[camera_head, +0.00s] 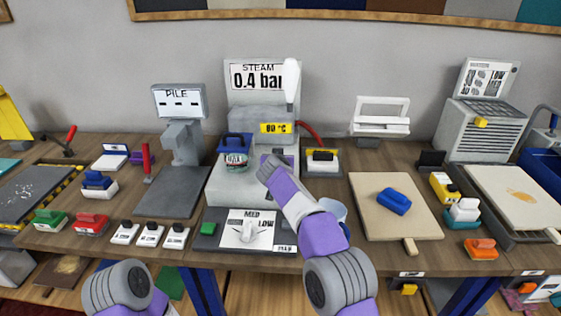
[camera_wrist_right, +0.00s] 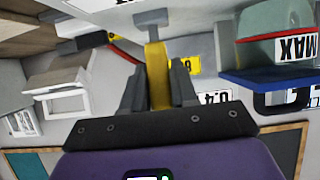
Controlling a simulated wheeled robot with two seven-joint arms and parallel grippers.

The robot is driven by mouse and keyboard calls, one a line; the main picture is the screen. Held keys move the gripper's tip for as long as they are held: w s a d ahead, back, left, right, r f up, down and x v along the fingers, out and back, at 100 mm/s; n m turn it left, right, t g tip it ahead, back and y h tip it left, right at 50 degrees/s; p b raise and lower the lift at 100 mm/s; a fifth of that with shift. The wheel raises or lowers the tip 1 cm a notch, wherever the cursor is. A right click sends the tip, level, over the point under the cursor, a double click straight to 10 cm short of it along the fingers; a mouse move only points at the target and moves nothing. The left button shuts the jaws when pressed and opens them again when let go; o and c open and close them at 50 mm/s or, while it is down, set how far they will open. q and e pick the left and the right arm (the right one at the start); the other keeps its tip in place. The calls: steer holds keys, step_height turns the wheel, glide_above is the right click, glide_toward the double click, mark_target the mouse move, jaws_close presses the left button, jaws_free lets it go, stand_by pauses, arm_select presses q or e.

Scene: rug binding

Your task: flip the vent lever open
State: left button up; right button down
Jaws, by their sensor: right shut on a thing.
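The steam unit (camera_head: 240,185) stands at the middle back of the table, with a "STEAM 0.4 bar" sign (camera_head: 257,77). My right gripper (camera_head: 272,160) is at its front, right of the blue-capped water tank. In the right wrist view, my right gripper (camera_wrist_right: 157,85) is shut on a yellow bar, the vent lever (camera_wrist_right: 157,70), which stands between the two grey fingers. In the head view the lever is hidden behind my gripper. My left gripper is out of view; only part of my left arm shows at the lower left.
The water tank (camera_head: 236,157) is close to the left of my right gripper; it also shows in the right wrist view (camera_wrist_right: 280,45). A red hose (camera_head: 309,131) is just to the right.

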steer(key=c, duration=1)
jaws_free()
steer(key=shift+o, duration=0.2)
steer(key=b+v, duration=0.2)
steer(key=v, duration=0.4)
steer(key=shift+s+a, duration=0.1)
steer(key=shift+s, duration=0.1)
steer(key=shift+s+r, duration=0.3)
steer(key=shift+s, duration=0.25)
